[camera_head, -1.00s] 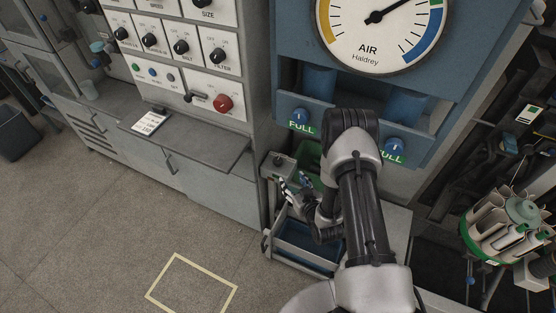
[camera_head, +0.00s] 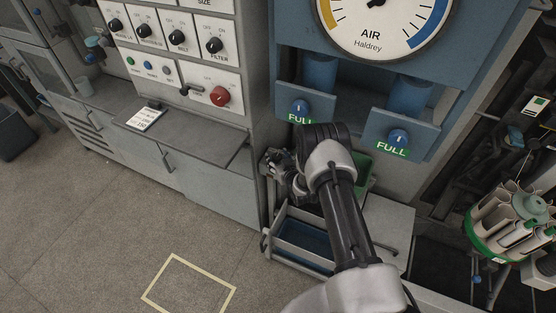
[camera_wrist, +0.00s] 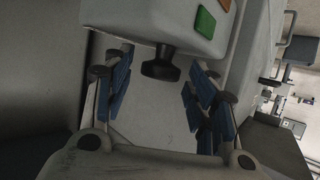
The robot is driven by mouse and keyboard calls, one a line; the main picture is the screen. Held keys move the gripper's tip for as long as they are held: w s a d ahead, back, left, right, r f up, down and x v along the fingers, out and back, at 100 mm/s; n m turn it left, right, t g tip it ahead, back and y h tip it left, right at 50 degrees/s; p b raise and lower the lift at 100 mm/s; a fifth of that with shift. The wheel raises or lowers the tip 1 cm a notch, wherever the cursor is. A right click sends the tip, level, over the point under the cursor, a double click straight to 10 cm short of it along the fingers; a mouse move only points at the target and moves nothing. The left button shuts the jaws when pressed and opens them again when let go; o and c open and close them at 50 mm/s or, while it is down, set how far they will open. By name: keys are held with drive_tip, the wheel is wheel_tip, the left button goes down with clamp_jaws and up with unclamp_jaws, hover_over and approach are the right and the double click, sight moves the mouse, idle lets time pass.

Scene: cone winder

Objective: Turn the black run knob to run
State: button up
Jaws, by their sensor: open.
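In the wrist view, a black knob (camera_wrist: 161,66) sticks out from a pale box (camera_wrist: 150,20) that carries a green and an orange button. No lettering on the box can be read, so its setting cannot be told. My gripper (camera_wrist: 159,82) is open, with its blue-padded fingers on either side of the knob and a gap on both sides. In the head view, my gripper (camera_head: 277,166) is at the left end of my arm, beside the cabinet corner. It hides the small box and the knob there.
A control panel with several black knobs (camera_head: 178,38) and a red knob (camera_head: 220,96) is at the upper left. A blue housing with an air gauge (camera_head: 380,15) and two FULL drawers (camera_head: 400,135) hangs close above my arm. A blue bin (camera_head: 300,238) is below.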

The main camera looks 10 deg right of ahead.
drive_tip(key=shift+c, duration=0.4)
drive_tip(key=c, duration=0.9)
